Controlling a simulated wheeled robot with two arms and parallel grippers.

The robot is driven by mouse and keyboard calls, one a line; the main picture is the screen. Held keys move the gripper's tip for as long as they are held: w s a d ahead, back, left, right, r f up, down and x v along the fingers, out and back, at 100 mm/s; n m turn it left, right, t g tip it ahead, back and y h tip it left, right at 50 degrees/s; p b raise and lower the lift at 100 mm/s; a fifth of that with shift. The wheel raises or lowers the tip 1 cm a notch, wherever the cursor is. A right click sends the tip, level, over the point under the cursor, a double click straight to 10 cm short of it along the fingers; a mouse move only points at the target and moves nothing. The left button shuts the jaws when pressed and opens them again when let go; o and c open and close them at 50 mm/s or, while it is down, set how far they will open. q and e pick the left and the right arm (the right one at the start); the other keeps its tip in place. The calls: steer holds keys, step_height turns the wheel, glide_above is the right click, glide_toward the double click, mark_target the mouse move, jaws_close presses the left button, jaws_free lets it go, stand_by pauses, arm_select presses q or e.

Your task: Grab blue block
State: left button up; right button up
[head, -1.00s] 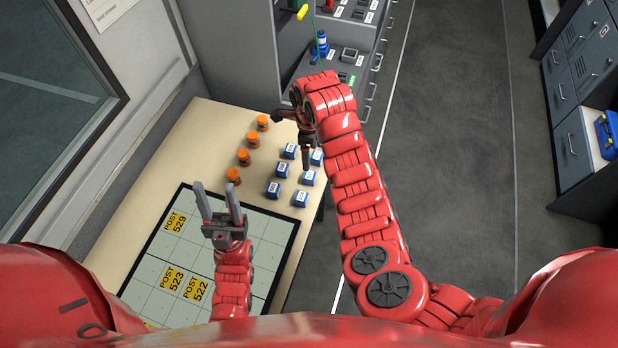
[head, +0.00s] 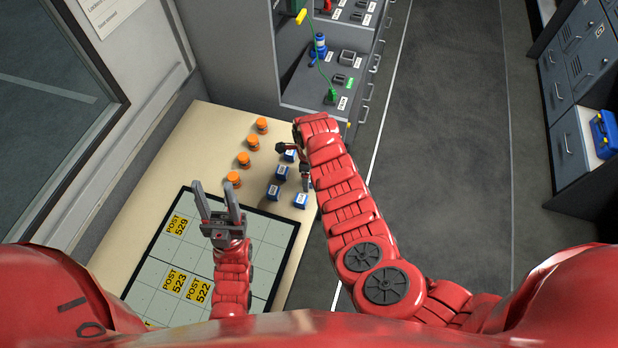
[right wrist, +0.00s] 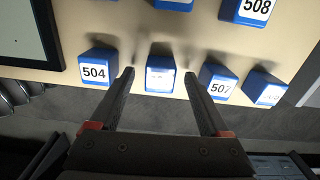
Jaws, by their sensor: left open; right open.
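In the right wrist view a blue block (right wrist: 160,74) is between the tips of my open right gripper (right wrist: 160,75), apart from both fingers. Block 504 (right wrist: 97,68) is just left of the fingers and block 507 (right wrist: 218,82) just right. My right arm hides some blocks in the head view. My left gripper (head: 219,206) is open and empty over the gridded board (head: 150,262).
Several orange pieces (head: 244,159) stand in a row left of the blue blocks. A grey equipment console (head: 300,85) is behind the table. Yellow POST cards (head: 177,224) lie on the board. The floor to the right is clear.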

steer(key=shift+f, duration=0.7)
jaws_close()
